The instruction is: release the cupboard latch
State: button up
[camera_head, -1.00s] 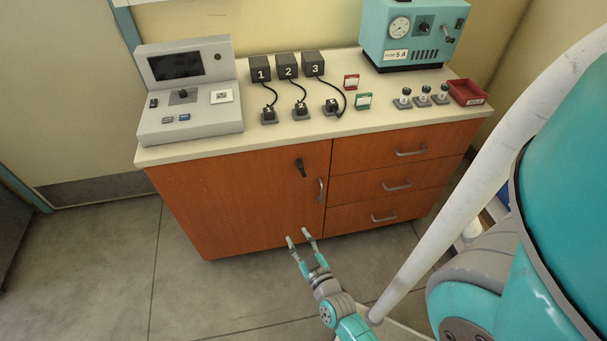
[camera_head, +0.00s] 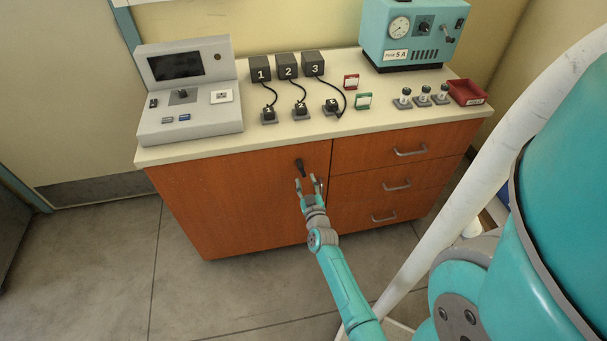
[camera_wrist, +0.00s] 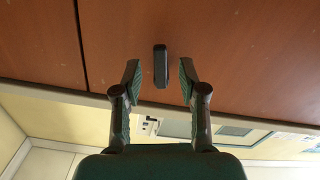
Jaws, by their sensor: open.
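The black latch handle (camera_head: 299,167) sits near the top right of the brown cupboard door (camera_head: 235,195). In the wrist view the latch (camera_wrist: 160,66) is a dark upright bar between the two fingers, with a gap on each side. My gripper (camera_head: 308,181) is open just below the latch in the head view. It also shows in the wrist view (camera_wrist: 158,80), with its fingers spread. The door is closed. Its grey pull handle is hidden behind my gripper in the head view.
Three drawers with grey handles (camera_head: 398,185) are right of the door. The pale countertop (camera_head: 200,150) overhangs above and carries a grey control console (camera_head: 188,90), numbered plugs and a teal device (camera_head: 412,30). The floor in front is clear.

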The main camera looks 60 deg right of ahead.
aim_at(304, 175)
jog(key=shift+x, duration=2.25)
grip_shut()
